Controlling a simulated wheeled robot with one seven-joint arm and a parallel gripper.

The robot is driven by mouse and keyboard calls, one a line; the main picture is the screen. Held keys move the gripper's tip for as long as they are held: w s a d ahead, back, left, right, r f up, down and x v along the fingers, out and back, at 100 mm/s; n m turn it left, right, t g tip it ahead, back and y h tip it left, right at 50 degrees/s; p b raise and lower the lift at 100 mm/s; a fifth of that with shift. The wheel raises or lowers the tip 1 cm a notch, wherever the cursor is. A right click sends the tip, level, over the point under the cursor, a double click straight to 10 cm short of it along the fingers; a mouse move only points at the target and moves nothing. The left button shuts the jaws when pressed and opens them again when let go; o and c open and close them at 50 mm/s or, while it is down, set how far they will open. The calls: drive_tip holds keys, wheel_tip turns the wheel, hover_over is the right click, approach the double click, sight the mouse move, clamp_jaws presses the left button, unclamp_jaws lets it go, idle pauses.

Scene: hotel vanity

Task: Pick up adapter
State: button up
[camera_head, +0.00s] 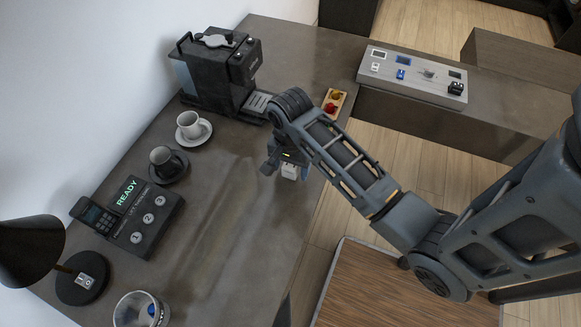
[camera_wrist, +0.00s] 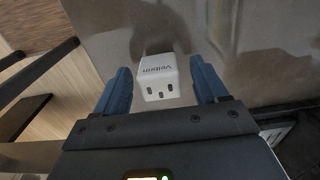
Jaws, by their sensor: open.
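The adapter (camera_wrist: 158,78) is a small white block with dark slots and lettering on its face. In the wrist view it sits between the two blue fingers of my open gripper (camera_wrist: 163,88), with a visible gap on each side. In the head view the adapter (camera_head: 289,171) shows as a small white block at my gripper (camera_head: 279,167), near the right edge of the dark counter (camera_head: 225,220). My gripper partly hides it there. I cannot tell its exact height relative to the fingertips.
A coffee machine (camera_head: 218,70), a white cup (camera_head: 190,125) and a dark cup (camera_head: 165,162) stand along the wall. A phone console (camera_head: 140,213), a lamp (camera_head: 80,283) and a glass container (camera_head: 141,310) are nearer. A small wooden tray (camera_head: 334,103) lies beyond my gripper. The counter's middle is clear.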

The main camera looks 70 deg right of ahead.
drive_tip(key=shift+f, duration=0.35)
drive_tip(key=shift+c, duration=0.2)
drive_tip(key=c, duration=1)
drive_tip(key=shift+r, duration=0.1)
